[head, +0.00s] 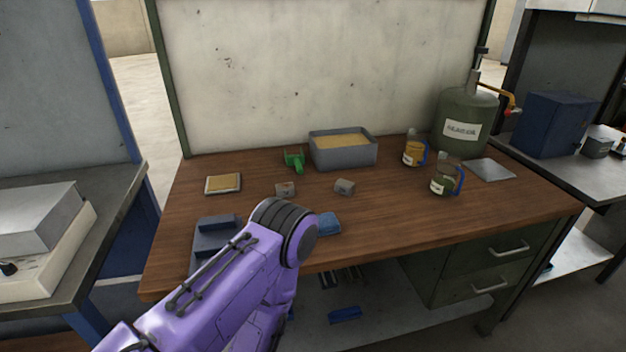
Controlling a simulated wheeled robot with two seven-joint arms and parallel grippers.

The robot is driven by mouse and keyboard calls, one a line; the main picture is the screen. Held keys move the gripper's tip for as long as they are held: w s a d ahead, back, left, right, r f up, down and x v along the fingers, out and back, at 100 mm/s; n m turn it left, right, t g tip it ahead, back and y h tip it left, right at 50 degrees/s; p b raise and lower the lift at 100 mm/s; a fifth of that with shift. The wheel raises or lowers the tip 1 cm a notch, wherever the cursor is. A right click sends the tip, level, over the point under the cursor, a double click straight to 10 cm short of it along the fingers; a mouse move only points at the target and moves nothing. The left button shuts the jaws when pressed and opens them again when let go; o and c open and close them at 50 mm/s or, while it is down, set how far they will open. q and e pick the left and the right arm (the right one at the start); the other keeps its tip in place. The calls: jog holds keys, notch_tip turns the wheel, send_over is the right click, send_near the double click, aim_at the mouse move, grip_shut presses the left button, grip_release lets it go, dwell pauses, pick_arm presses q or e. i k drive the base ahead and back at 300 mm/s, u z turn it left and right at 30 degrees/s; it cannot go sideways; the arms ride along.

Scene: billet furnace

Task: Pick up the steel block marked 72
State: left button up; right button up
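Two small grey blocks lie on the wooden workbench (400,215). The left block (285,189) has a faint reddish mark, and the right block (345,187) sits a little apart from it. Any numbers on them are too small to read, so I cannot tell which is marked 72. My purple arm comes in from the lower left, with its dark rounded joint in front of the left block. No gripper fingers show for either arm.
A blue item (328,224) and stepped dark rack (216,230) lie nearer. Jugs (445,180) and a green canister (466,120) stand right.

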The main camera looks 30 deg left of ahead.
aim_at(287, 189)
jog(key=u, duration=0.35)
jog(key=i, duration=0.75)
jog(key=u, duration=1)
jog(key=i, duration=0.25)
jog(key=u, duration=0.7)
jog(key=k, duration=1.15)
jog(key=z, duration=0.5)
